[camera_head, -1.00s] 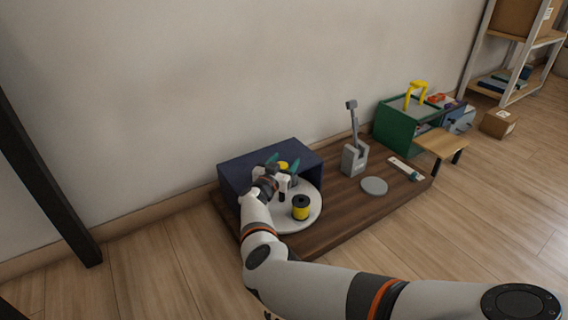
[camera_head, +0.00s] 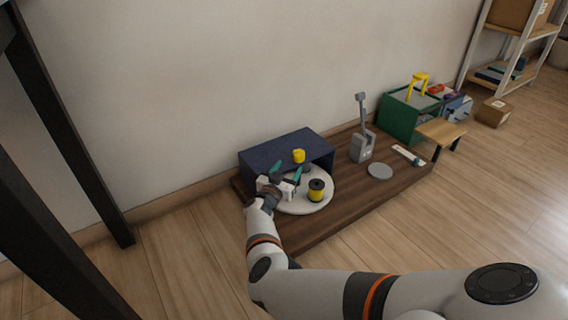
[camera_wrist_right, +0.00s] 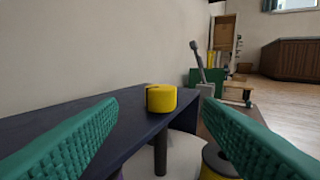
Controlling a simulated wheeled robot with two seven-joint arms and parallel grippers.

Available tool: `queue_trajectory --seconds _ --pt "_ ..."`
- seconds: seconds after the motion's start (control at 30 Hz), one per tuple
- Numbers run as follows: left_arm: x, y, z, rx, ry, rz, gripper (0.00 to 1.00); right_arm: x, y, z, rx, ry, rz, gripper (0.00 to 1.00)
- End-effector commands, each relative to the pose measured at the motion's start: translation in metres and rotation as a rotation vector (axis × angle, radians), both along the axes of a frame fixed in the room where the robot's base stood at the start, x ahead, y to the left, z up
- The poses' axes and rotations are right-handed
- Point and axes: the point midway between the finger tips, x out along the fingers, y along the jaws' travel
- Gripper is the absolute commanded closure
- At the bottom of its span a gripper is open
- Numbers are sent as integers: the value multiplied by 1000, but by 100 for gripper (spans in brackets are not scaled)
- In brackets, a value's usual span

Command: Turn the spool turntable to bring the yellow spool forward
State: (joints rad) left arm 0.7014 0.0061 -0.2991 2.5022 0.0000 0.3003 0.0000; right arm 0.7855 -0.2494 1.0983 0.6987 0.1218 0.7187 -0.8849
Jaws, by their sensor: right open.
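The round white turntable (camera_head: 318,204) is set partly under a dark blue housing. A yellow spool with black ends (camera_head: 316,190) stands upright at its front right; the right wrist view shows part of it (camera_wrist_right: 214,164) behind a finger. A yellow knob (camera_head: 298,156) shows at the housing's front edge; in the right wrist view this knob (camera_wrist_right: 161,98) sits on a dark post (camera_wrist_right: 160,152). My right gripper (camera_head: 287,171) is open, its teal fingers at the turntable's left side. Nothing is between the fingertips; the knob appears beyond them. My left gripper is not in view.
The dark blue housing (camera_head: 280,150) covers the turntable's back, close to the wall. The front floor is clear.

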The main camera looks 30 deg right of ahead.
Motion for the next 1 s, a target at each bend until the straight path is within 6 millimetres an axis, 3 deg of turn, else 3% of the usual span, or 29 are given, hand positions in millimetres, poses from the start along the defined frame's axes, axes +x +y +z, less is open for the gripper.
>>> queue_trajectory --seconds 0.4,0.47,0.53,0.57,0.67,0.77,0.8,0.87,0.9,1.0 --pt "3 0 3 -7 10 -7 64 -3 -2 1 -5 -2 -3 40" --pt "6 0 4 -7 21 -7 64 -8 -9 9 -28 -10 -10 40" --pt "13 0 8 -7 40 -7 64 -20 -26 31 -90 -32 -25 40" --pt "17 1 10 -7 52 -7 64 -27 -35 45 -128 -48 -32 40" --pt "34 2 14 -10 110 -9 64 -56 -62 114 -303 -133 -33 40" --pt "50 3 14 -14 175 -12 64 -84 -61 200 -494 -260 24 40" --pt "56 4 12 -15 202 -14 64 -94 -51 233 -560 -318 64 40" --pt "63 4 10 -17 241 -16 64 -108 -28 281 -646 -409 140 40" --pt "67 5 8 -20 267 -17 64 -119 -8 311 -696 -473 198 40" --pt "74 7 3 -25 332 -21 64 -150 54 378 -779 -641 372 40"
